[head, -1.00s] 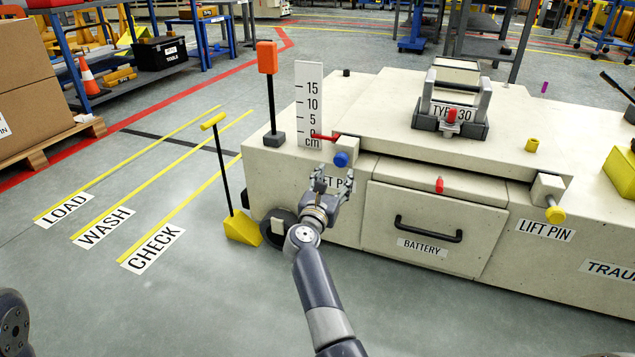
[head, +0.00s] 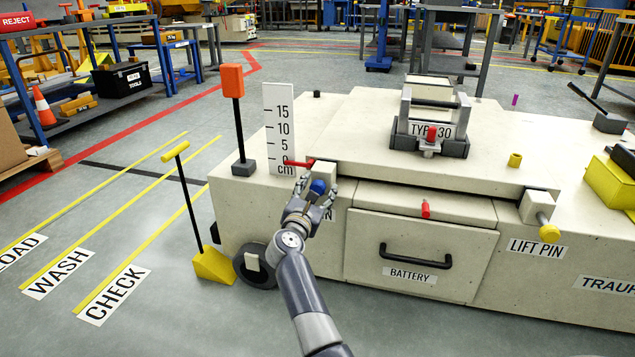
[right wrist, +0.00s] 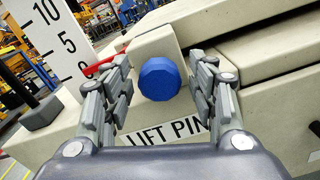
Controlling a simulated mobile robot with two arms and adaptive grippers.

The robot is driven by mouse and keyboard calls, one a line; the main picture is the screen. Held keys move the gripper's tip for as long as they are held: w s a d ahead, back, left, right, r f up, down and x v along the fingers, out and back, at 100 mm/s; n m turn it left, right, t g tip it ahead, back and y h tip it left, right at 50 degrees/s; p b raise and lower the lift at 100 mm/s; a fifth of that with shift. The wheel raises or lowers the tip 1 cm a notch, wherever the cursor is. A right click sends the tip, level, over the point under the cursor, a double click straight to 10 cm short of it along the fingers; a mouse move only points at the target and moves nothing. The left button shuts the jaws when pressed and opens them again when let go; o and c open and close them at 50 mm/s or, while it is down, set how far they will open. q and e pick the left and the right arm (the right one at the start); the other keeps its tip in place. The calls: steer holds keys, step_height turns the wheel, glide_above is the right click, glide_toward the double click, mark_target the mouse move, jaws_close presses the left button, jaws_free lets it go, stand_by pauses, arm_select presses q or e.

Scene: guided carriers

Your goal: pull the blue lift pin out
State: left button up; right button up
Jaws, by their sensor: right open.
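The blue lift pin (head: 318,187) has a round blue knob sticking out of a pale block at the carrier's (head: 420,191) left front corner. In the right wrist view the blue knob (right wrist: 158,79) sits between the two fingers, with a gap on both sides. My right gripper (head: 314,194) is open around the knob, apart from it; in the right wrist view it (right wrist: 165,90) shows both fingers spread. A "LIFT PIN" label (right wrist: 165,132) lies below the knob, partly hidden by the fingers. My left gripper is not in view.
A red lever (head: 298,163) and an upright cm scale (head: 279,128) stand close beside the pin block. A yellow-knobbed lift pin (head: 548,232) is on the right. The battery drawer (head: 420,248) is below. A yellow wedge with a pole (head: 213,266) stands left on the floor.

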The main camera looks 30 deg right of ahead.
steer(key=shift+w+d, duration=0.25)
jaws_close()
steer(key=shift+s+a, duration=0.2)
steer(key=shift+a, duration=0.05)
steer(key=v, duration=0.4)
steer(key=shift+r+p, duration=0.1)
steer(key=shift+p, duration=0.3)
steer(key=shift+s+a, duration=0.2)
jaws_free()
steer(key=shift+d, duration=0.1)
steer(key=shift+w, duration=0.1)
